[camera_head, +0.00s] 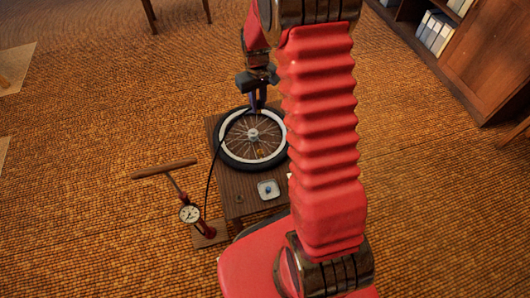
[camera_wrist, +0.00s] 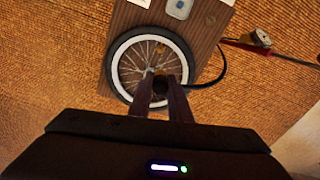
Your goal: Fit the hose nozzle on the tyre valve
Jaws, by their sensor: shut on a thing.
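My gripper (camera_head: 256,110) is above the far part of a bicycle wheel and points down. In the wrist view its fingers (camera_wrist: 163,82) are shut on a dark hose nozzle (camera_wrist: 161,86), which hides part of the spokes. The wheel, with a black tyre (camera_head: 222,152), lies flat on a brown wooden top. A small tan piece (camera_wrist: 160,48) shows among the spokes; I cannot tell whether it is the valve. The nozzle is apart from that piece. A black hose (camera_head: 209,180) curves from the nozzle to the pump.
A floor pump with a handle (camera_head: 164,168) and a round gauge (camera_head: 189,213) stands left of the wooden top (camera_head: 236,205). A pale dish (camera_head: 268,196) with a blue item lies near the wheel. My red arm covers the right side. A shelf (camera_head: 470,60) stands far right.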

